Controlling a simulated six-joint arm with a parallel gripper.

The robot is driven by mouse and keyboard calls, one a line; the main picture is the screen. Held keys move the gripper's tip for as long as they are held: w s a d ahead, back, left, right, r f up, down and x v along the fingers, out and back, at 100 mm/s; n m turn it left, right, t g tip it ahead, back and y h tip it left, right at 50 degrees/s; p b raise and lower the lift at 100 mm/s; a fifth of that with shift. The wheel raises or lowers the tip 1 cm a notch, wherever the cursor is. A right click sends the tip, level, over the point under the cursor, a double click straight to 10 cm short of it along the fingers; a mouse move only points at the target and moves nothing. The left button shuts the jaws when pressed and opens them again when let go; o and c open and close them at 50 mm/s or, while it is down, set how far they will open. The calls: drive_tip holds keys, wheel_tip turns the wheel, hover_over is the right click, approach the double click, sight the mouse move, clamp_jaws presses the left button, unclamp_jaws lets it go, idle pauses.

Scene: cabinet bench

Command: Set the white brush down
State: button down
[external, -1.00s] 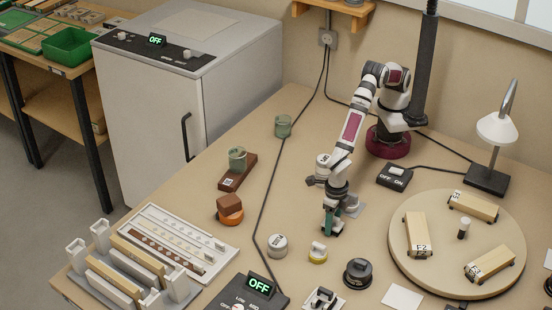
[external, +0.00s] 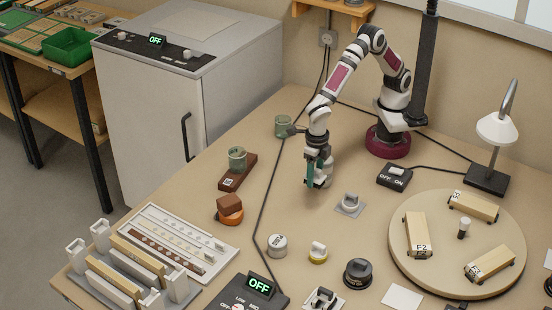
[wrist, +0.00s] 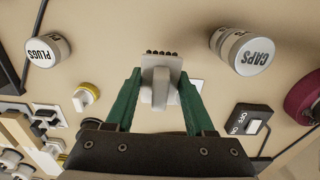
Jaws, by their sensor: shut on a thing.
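The white brush (wrist: 160,88) is between the green fingers of my gripper (wrist: 160,80) in the wrist view, with a row of dark bristle tips at its far edge. My gripper is shut on it. In the external view my gripper (external: 318,178) points down over the bare middle of the bench. The brush is mostly hidden behind the fingers there, and I cannot tell whether it touches the bench.
The PLUGS jar (external: 278,244), yellow-ringed piece (external: 318,252) and black round piece (external: 358,272) stand in front. The CAPS jar (wrist: 243,50) is close by. The switch box (external: 394,175) and turntable (external: 450,285) lie right. A green cup on a brown block (external: 237,172) stands left.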

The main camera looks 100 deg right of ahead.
drive_tip(key=shift+w+d+r, duration=0.15)
drive_tip(key=shift+d+r, duration=0.05)
drive_tip(key=shift+d, duration=0.2)
drive_tip(key=w+d+m, duration=0.3)
drive_tip(key=d+m, duration=0.1)
drive_tip(key=d, duration=0.7)
drive_tip(key=w+d+m, duration=0.4)
drive_tip(key=d, duration=0.6)
drive_tip(key=w+d+m, duration=0.3)
drive_tip(key=d+m, duration=0.1)
drive_tip(key=d, duration=0.7)
drive_tip(key=s+d+m, duration=0.4)
drive_tip(key=d+m, duration=0.2)
drive_tip(key=d, duration=1)
hover_over(245, 140)
drive_tip(key=f, duration=0.6)
drive_tip(key=shift+s+d+f, duration=0.15)
drive_tip(key=shift+d+f, duration=0.05)
drive_tip(key=shift+f, duration=2.2)
drive_tip(key=shift+c, duration=1.3)
unclamp_jaws()
drive_tip(key=shift+f, duration=0.15)
